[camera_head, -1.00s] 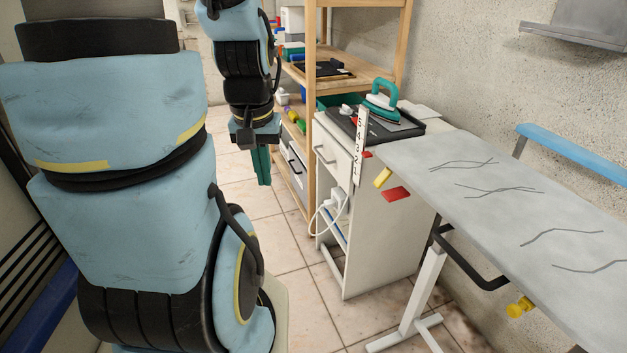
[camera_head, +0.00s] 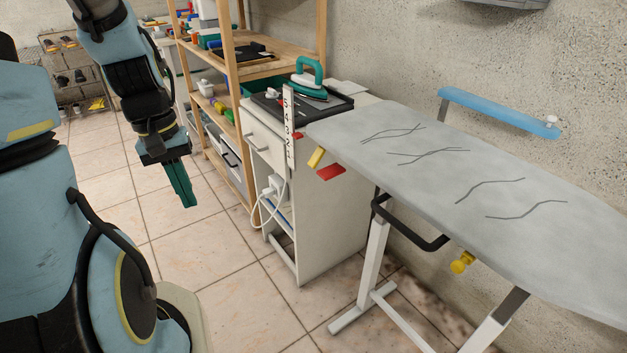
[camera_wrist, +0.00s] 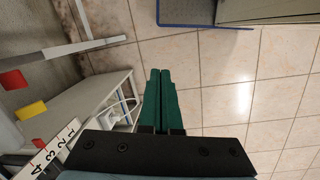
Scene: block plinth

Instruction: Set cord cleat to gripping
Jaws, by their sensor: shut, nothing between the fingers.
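My gripper (camera_head: 187,204) is shut and empty, pointing down in free space left of the white cabinet. Its green fingers also show in the wrist view (camera_wrist: 160,74), side by side. I cannot tell for sure which part is the cord cleat. The red tab (camera_wrist: 13,79), yellow tab (camera_wrist: 31,110) and strip (camera_wrist: 52,150) lie at the left of the wrist view, apart from my gripper.
The white cabinet (camera_head: 325,225) carries a green-handled iron (camera_head: 308,80) on a black tray; a white cord hangs at its side. A wooden shelf (camera_head: 235,150) stands behind. A yellow knob (camera_head: 462,262) and black bar (camera_head: 405,225) sit under the board. The tiled floor (camera_head: 225,270) before the cabinet is clear.

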